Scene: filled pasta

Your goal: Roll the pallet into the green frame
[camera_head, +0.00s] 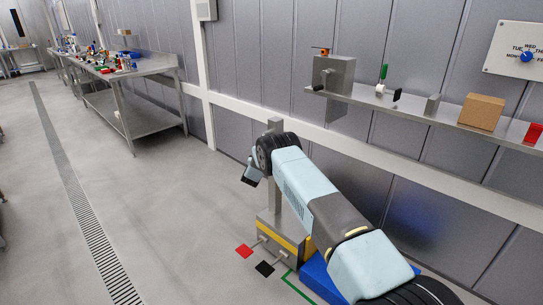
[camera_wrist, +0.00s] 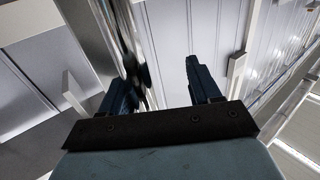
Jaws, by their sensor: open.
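A green line on the floor (camera_head: 297,288), which looks like part of the green frame, shows beside my arm; the rest of it is hidden or out of view. A low blue body (camera_head: 317,284) stands at its right, mostly covered by my arm; I cannot tell if it is the pallet. Behind it is a grey box with a yellow stripe (camera_head: 280,238), a post and handles. My gripper (camera_head: 249,177) is small in the head view, left of the post and above the floor. In the wrist view its two dark fingers (camera_wrist: 157,85) stand apart, with nothing visibly gripped.
Red (camera_head: 244,251) and black (camera_head: 264,268) squares lie by the striped box. A wall shelf (camera_head: 415,107) at right carries a cardboard box (camera_head: 481,112) and small items. A steel workbench (camera_head: 140,115) stands at back left. The floor along the drain grate (camera_head: 85,215) is clear.

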